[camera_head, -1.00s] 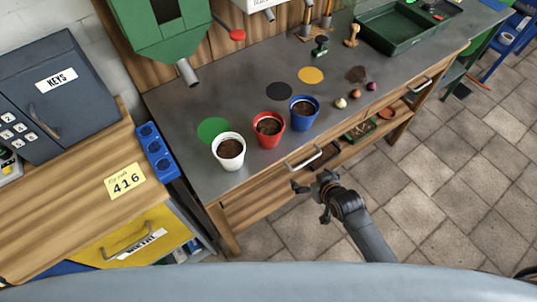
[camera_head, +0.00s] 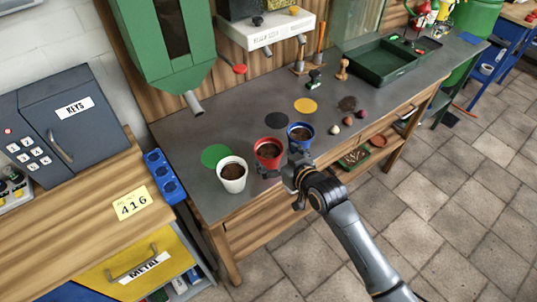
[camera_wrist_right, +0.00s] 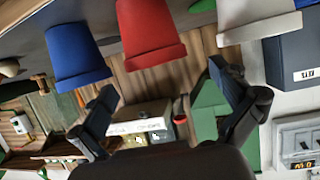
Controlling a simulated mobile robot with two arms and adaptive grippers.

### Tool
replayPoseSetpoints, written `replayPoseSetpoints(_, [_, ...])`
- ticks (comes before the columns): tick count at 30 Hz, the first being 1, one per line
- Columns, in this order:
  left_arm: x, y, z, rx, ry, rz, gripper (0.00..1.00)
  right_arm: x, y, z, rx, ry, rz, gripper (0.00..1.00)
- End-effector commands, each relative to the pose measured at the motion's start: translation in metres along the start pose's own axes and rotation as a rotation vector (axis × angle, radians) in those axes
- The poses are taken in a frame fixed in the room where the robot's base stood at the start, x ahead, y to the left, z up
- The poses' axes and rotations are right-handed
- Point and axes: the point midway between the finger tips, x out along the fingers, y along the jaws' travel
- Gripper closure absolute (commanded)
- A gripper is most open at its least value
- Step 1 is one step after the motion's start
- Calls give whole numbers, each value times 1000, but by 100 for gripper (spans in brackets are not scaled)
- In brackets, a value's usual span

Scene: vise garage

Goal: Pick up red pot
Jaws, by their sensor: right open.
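My right gripper (camera_head: 280,184) is just in front of the red pot at the bench's front edge, open and empty. In the right wrist view the red pot (camera_wrist_right: 150,38) shows ahead between the two spread fingers (camera_wrist_right: 166,88), apart from them. The blue pot (camera_wrist_right: 75,55) is to its left there, the white pot (camera_wrist_right: 250,15) to its right. My left gripper is not in view.
Green, black and yellow discs lie behind the pots. Small bulbs (camera_head: 334,129) lie right of the blue pot. A green tray (camera_head: 385,68) is at the far right. A green dispenser with a spout (camera_head: 194,103) hangs above the bench. A drawer handle is below the bench edge.

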Motion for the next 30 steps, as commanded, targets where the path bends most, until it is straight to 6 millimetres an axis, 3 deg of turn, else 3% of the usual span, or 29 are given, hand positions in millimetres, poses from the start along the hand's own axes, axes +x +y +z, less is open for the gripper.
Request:
replayPoseSetpoints(5, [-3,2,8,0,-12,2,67,9,1,0,1,-1,0,0])
replayPoseSetpoints(16, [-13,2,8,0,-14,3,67,51,4,2,0,-1,0,0])
replayPoseSetpoints(26, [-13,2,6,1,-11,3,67,56,4,3,1,-1,0,0])
replayPoseSetpoints(30, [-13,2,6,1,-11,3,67,56,4,3,1,-1,0,26])
